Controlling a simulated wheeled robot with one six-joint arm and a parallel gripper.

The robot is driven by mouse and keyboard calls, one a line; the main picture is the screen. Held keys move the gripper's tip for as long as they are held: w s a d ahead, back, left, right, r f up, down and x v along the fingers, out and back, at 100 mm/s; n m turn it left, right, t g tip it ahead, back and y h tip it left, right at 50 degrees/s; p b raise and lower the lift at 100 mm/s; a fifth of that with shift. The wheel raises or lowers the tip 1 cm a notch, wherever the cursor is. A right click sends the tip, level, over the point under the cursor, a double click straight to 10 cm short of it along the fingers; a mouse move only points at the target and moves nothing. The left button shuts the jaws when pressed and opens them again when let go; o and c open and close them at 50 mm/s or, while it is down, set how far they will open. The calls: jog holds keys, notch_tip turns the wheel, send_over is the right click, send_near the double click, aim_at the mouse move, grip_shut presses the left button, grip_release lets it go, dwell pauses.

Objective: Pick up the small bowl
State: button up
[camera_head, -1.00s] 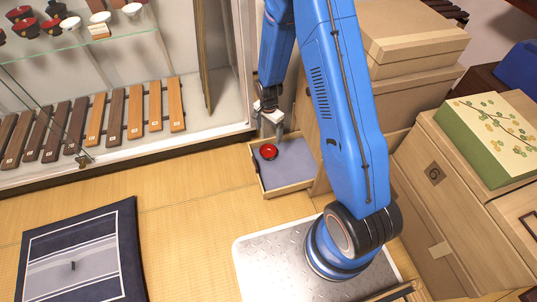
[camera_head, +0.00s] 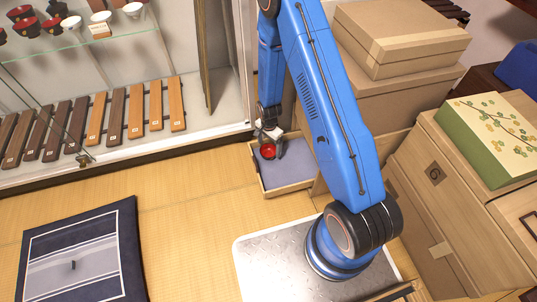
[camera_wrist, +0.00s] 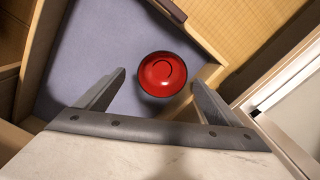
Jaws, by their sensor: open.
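The small bowl (camera_head: 267,151) is red inside with a dark rim and stands upright in an open wooden drawer (camera_head: 262,188) lined with grey-blue cloth. In the wrist view the bowl (camera_wrist: 162,75) lies just beyond my fingertips, nearer the right finger. My gripper (camera_head: 273,143) is over the drawer at the bowl, partly covering it in the head view. In the wrist view my gripper (camera_wrist: 158,84) is open and empty, with its fingers spread wider than the bowl.
A glass display case (camera_head: 130,130) with wooden slats and bowls stands left of the drawer. Cardboard boxes (camera_head: 400,35) and a wooden chest (camera_head: 450,190) are on the right. Tatami floor (camera_head: 180,210) is clear in front, beside a dark cushion (camera_head: 80,250).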

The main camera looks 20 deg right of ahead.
aim_at(268, 154)
jog(key=shift+w+f, duration=0.15)
jog(key=shift+f, duration=1.15)
jog(key=shift+w+f, duration=0.1)
jog(key=shift+f, duration=1.15)
jog(key=c, duration=1.2)
jog(key=shift+o, duration=0.2)
jog(key=shift+r, duration=0.1)
